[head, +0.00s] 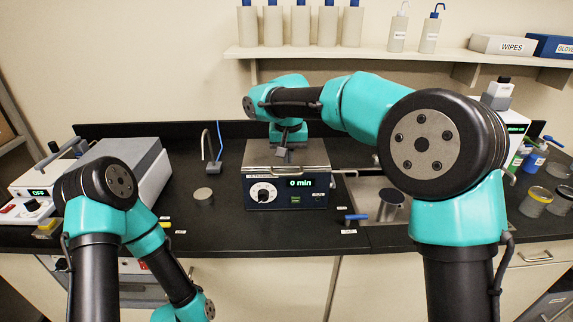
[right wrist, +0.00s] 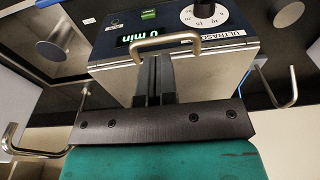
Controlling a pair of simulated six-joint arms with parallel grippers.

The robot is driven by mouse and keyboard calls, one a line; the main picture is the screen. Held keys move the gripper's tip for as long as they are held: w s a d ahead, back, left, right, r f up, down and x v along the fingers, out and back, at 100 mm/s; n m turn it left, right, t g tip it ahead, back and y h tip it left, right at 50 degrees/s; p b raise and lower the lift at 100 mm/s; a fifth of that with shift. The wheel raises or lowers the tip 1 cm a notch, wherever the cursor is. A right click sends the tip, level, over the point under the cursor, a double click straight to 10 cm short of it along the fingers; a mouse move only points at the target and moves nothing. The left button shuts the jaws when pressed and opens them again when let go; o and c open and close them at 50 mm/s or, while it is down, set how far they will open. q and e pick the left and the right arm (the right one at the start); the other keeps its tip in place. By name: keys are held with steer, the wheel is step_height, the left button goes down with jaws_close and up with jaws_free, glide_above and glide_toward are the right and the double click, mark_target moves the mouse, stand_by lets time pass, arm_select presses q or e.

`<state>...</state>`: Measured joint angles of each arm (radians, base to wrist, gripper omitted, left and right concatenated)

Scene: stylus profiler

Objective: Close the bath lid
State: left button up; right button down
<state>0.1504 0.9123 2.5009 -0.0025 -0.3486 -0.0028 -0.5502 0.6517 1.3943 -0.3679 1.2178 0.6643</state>
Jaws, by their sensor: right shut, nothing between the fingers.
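The ultrasonic bath (head: 318,197) stands on the black bench in the head view, its front display reading 0 min. It also shows upside down in the right wrist view (right wrist: 182,37). Its metal lid (head: 312,153) appears to lie flat over the top; its rear edge is hidden by my arm. The lid's looped handle (right wrist: 166,42) stands at its front edge. My right gripper (head: 283,153) is over the lid, pointing down. In the right wrist view its fingers (right wrist: 154,62) are shut and empty, close to the handle; contact cannot be told. My left gripper is out of view.
A shelf (head: 380,54) with bottles runs behind. The bench front before the bath is clear.

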step_height(320, 180, up, 9)
steer(key=s, duration=0.1)
steer(key=shift+s, duration=0.3)
steer(key=shift+d+f, duration=0.1)
